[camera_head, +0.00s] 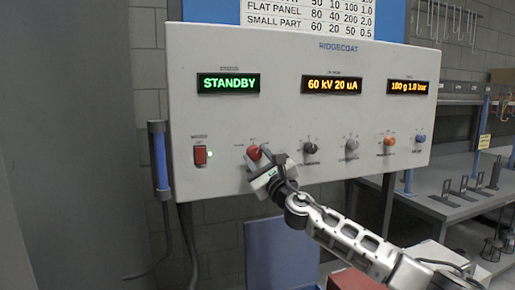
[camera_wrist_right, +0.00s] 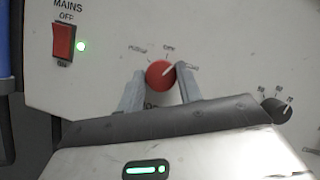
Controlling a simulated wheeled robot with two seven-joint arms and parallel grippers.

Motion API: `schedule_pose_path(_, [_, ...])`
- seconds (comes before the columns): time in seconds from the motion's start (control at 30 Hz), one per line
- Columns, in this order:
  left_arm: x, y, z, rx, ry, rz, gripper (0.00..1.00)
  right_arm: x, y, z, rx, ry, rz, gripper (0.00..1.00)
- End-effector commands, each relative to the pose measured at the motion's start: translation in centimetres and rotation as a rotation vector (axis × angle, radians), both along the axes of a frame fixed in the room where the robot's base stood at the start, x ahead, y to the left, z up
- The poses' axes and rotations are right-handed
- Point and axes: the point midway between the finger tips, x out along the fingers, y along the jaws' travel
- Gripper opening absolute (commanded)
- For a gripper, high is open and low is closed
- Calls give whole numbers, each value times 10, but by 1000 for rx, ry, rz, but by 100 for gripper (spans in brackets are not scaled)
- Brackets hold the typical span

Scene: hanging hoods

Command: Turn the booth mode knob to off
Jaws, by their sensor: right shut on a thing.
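The booth mode knob (camera_head: 253,152), a red round knob, sits on the front of the white control panel, right of the mains switch. In the right wrist view the red knob (camera_wrist_right: 160,74) shows a white pointer line aimed up and to the right; the small labels around it are too blurred to read surely. My right gripper (camera_head: 262,165) reaches up to it from the lower right. In the wrist view its two grey fingers (camera_wrist_right: 160,84) are shut on the knob, one at each side. My left gripper is not in view.
The panel (camera_head: 230,50) has a green STANDBY display (camera_head: 228,83) and two amber displays. The red mains switch (camera_head: 200,154) has a lit green lamp beside it.

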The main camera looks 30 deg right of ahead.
Motion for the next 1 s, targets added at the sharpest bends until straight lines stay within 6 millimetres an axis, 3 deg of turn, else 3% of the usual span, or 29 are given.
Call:
schedule_pose_path(0.1, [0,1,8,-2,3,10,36,0,-1,3,-108,26,-2,12])
schedule_pose_path(0.5, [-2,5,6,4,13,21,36,-1,-3,1,-374,89,-2,12])
schedule_pose_path(1.0, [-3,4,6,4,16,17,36,-1,-2,0,-469,112,0,12])
